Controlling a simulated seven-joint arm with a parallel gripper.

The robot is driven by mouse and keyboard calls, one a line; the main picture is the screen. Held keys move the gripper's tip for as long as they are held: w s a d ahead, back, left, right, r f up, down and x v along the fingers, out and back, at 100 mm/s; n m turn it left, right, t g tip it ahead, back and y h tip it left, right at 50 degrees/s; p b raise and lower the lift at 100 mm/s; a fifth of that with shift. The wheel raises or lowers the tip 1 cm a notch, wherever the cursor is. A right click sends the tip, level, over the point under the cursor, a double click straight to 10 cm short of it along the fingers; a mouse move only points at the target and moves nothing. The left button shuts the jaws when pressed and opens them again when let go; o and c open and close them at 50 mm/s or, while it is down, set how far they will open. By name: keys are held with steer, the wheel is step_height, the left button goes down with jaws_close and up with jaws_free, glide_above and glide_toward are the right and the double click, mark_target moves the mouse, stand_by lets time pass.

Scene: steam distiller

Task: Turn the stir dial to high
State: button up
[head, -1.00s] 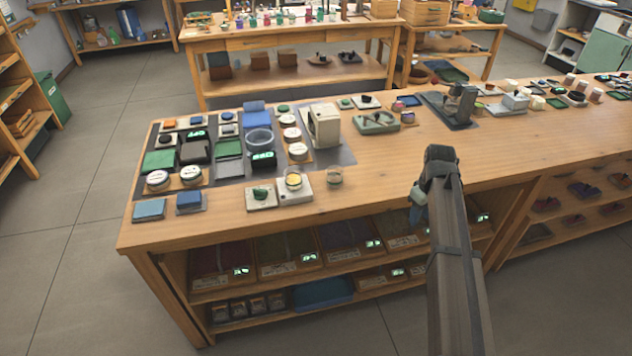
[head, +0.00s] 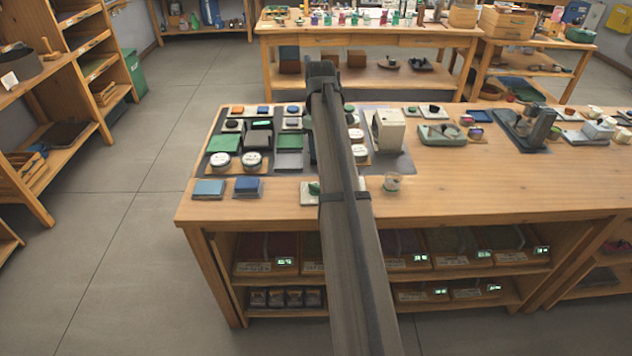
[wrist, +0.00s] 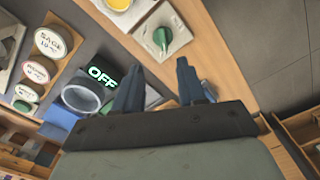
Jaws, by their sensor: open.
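A green pointed knob (wrist: 162,38) sits on a pale square plate (wrist: 172,52) in the wrist view. It looks like the stir dial, but I can read no label or setting on it. In the head view the knob (head: 314,188) shows just left of my arm. A pale unit with a yellow-filled dish (wrist: 119,4) stands beside it in the wrist view. My gripper (wrist: 157,76) is open and empty, its two fingers pointing toward the plate, with the knob between and beyond the tips. In the head view my arm hides the gripper fingers.
A lit display (wrist: 103,75) reads OFF, beside a dark ring-shaped dish (wrist: 84,94). Round labelled tins (wrist: 54,41) stand at the left.

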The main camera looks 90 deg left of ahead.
mark_target(316, 185)
steer(key=f, duration=0.9)
steer(key=s+f, duration=0.1)
steer(key=f, duration=0.3)
steer(key=shift+a+f, duration=0.1)
steer(key=shift+f, duration=0.15)
jaws_close()
